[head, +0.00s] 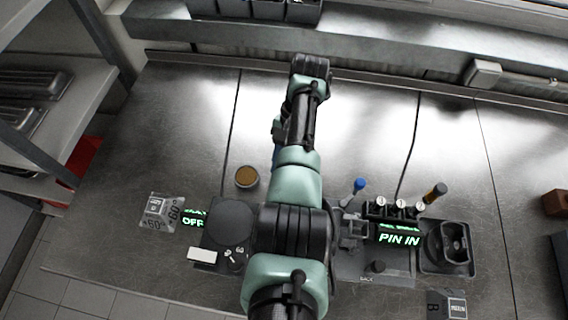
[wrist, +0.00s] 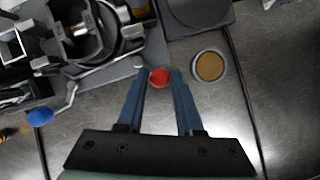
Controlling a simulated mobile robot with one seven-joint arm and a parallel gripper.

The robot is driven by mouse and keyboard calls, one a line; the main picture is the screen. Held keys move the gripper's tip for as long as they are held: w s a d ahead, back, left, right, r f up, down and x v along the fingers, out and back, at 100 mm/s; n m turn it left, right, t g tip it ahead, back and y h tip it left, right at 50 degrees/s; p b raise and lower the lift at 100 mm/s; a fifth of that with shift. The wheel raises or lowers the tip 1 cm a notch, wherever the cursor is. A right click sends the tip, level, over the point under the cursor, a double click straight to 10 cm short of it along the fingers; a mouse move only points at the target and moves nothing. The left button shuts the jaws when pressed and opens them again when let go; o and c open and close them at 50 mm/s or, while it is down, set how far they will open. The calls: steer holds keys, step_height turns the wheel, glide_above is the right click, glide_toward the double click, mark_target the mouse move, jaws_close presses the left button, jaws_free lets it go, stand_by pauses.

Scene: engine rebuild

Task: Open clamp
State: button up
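In the wrist view, a red round knob (wrist: 159,78) sits between the fingertips of my gripper (wrist: 160,73). The fingers are apart, one on each side of the knob; whether they touch it I cannot tell. The knob is beside a dark fixture (wrist: 92,62) with a round ring and metal parts, which looks like the clamp's body. A rod with a blue knob (wrist: 40,116) lies to the left. In the head view the fixture (head: 352,232) stands right of my arm, and my arm hides the red knob and nearly all of my gripper.
A round tin with brown contents (wrist: 209,66) and a dark scale (head: 230,218) stand beside the fixture. A "PIN IN" display (head: 399,240), a brown-handled tool (head: 434,193) and a black holder (head: 448,246) are on the right. The back of the steel table is clear.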

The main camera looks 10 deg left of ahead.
steer(key=o, duration=0.3)
steer(key=v, duration=1.3)
steer(key=shift+a, duration=0.1)
